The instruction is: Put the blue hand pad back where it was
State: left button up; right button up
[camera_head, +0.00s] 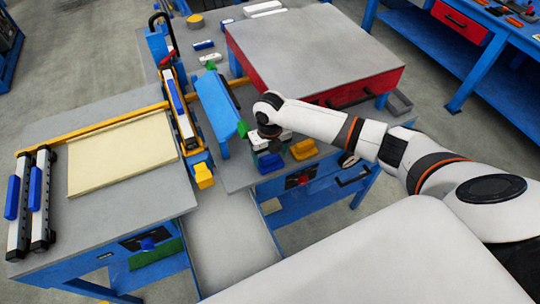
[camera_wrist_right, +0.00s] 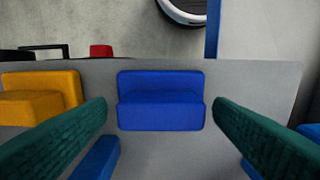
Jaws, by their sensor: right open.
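The blue hand pad (camera_wrist_right: 160,102), a stepped block, lies on the grey bench top near its front edge. In the right wrist view it sits between the two green fingers of my right gripper (camera_wrist_right: 160,118), with a gap on each side. My right gripper is open and holds nothing. In the head view my right gripper (camera_head: 268,143) points down over the bench, and the blue pad (camera_head: 270,163) shows just below it, partly hidden. My left gripper is not in view.
A yellow pad (camera_head: 303,149) lies right of the blue one. A tilted blue panel (camera_head: 218,103) stands left of my right gripper. A red box with a grey top (camera_head: 310,48) stands behind. A cream board (camera_head: 122,153) lies on the left bench.

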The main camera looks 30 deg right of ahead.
aim_at(270, 156)
notch_tip(270, 156, up, 11)
jog(key=b, duration=0.2)
dwell(0.5)
